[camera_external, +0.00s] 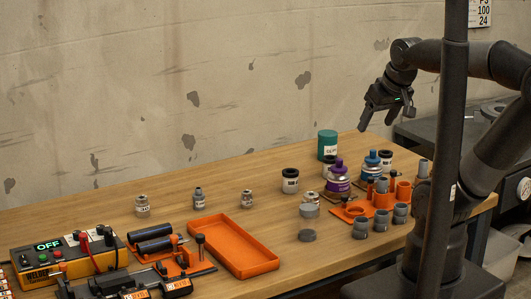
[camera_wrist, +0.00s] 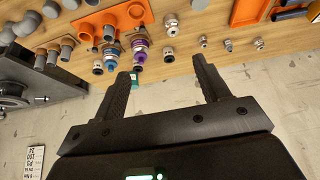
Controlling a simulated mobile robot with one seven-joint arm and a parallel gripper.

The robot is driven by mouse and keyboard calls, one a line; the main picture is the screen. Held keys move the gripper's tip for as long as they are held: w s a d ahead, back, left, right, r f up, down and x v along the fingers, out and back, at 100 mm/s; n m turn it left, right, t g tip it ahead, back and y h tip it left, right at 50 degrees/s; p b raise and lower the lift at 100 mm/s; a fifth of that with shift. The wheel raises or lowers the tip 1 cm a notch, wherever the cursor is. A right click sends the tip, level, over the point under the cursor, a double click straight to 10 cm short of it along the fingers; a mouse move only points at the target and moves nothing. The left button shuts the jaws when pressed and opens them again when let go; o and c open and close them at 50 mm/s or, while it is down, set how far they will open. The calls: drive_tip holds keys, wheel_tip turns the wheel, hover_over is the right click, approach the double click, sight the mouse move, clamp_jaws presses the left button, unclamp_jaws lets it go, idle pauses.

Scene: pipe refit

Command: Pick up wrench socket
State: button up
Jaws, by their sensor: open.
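Several small metal pieces that look like sockets or fittings stand upright on the wooden table (camera_external: 120,230). One silver piece with a pale label (camera_external: 142,206) is at the left, a blue-grey one (camera_external: 199,199) is in the middle, and another silver one (camera_external: 247,199) is to its right. I cannot tell which is the wrench socket. In the wrist view they are a row of small pieces, one silver piece (camera_wrist: 259,44) being farthest right. My gripper (camera_external: 387,113) is open and empty, raised above the table's back right; its spread fingers (camera_wrist: 163,76) show in the wrist view.
An orange tray (camera_external: 233,246) lies empty at the table's middle front. A welder box (camera_external: 65,262) is at the left. A concrete wall is behind.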

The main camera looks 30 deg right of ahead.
drive_tip(key=shift+c, duration=1.3)
drive_tip(key=shift+w, duration=0.1)
drive_tip(key=n+g, duration=0.2)
drive_tip(key=g, duration=0.4)
hover_over(247, 192)
wheel_tip(247, 192, down, 19)
drive_tip(key=f, duration=0.5)
drive_tip(key=shift+w+a+f, duration=0.15)
drive_tip(key=shift+w+f, duration=0.1)
drive_tip(key=shift+f, duration=0.15)
wheel_tip(247, 192, down, 5)
drive_tip(key=shift+s+f, duration=0.1)
drive_tip(key=shift+s, duration=0.05)
